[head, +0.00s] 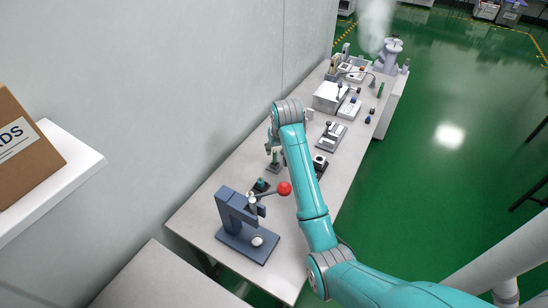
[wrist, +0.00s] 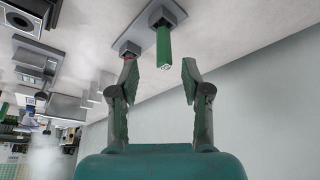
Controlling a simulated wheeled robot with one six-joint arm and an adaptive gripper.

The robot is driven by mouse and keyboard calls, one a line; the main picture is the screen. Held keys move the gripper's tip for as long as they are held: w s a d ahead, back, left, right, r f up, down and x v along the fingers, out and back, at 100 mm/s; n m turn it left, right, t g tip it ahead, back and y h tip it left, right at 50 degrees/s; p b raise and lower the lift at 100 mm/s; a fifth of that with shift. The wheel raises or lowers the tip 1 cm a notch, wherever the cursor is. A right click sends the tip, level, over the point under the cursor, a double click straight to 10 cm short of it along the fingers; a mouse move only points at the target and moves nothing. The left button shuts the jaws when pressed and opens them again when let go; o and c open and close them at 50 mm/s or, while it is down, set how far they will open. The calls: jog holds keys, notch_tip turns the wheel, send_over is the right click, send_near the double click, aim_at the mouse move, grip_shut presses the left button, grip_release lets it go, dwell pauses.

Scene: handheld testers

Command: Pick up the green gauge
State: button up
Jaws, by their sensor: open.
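The green gauge (wrist: 163,46) shows in the wrist view as a green bar with a pale marking on its near end. Its far end sits in a grey square holder (wrist: 168,14). My gripper (wrist: 159,72) is open and empty, its two fingers spread to either side of the gauge's near end. I see no contact, and the depth gap is hard to judge. In the head view my gripper (head: 272,138) is partly hidden by my wrist, above a small grey-green stand (head: 274,160) on the bench.
A second grey block (wrist: 130,47) with a bit of red is close behind the left finger. On the bench (head: 190,213), a blue press (head: 232,212) with a red ball handle (head: 284,188) stands nearby. Testers (head: 331,136) line the far part. A wall runs along the left.

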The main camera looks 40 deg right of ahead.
aim_at(274, 155)
jog(key=shift+a+x, duration=0.15)
jog(key=shift+x, duration=1.25)
jog(key=shift+a+x, duration=0.2)
jog(key=shift+x, duration=1.25)
grip_shut()
